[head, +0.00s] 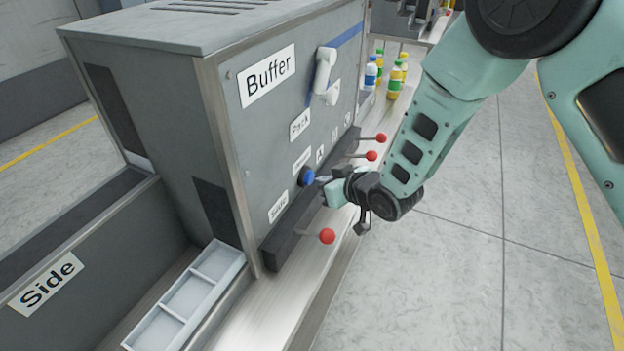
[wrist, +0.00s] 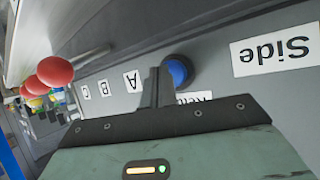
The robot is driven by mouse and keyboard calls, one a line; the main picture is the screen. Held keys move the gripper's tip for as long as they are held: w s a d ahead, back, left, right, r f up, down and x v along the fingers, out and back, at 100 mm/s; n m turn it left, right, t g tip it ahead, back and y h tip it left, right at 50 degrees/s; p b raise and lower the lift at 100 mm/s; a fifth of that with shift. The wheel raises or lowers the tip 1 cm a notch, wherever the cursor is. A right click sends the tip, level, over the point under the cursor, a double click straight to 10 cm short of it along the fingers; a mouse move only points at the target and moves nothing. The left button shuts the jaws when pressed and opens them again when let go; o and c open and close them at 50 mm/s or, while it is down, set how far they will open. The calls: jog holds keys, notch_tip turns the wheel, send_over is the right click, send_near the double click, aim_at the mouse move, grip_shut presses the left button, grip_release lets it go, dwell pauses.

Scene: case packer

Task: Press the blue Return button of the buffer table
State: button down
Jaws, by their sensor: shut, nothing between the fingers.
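The blue Return button (head: 307,177) sits on the grey front panel of the buffer table (head: 235,125). It is a round knob, just above the black lever strip. In the wrist view the blue button (wrist: 178,72) is right by the fingertips, with its label partly hidden behind the fingers. My gripper (head: 324,180) is shut and empty, pointing at the panel. Its closed fingers (wrist: 160,82) reach up to the button's left side in the wrist view. I cannot tell whether they touch it.
Levers with red balls (head: 327,236) stick out of the black strip (head: 290,232) on both sides of my gripper. A white handle (head: 325,72) stands out higher on the panel. Bottles (head: 394,82) stand behind. A divided tray (head: 190,295) lies at lower left. Floor at right is clear.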

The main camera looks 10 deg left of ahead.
jog(key=shift+w+a, duration=0.15)
jog(key=shift+a, duration=0.2)
dwell(0.3)
jog(key=shift+s+d, duration=0.2)
jog(key=shift+d, duration=0.3)
jog(key=shift+s+d, duration=0.15)
jog(key=shift+d, duration=0.3)
jog(key=d, duration=0.2)
jog(key=s+d+b, duration=0.1)
jog(key=s+d, duration=0.1)
jog(key=d, duration=0.1)
jog(key=shift+d, duration=0.3)
jog(key=shift+r, duration=0.1)
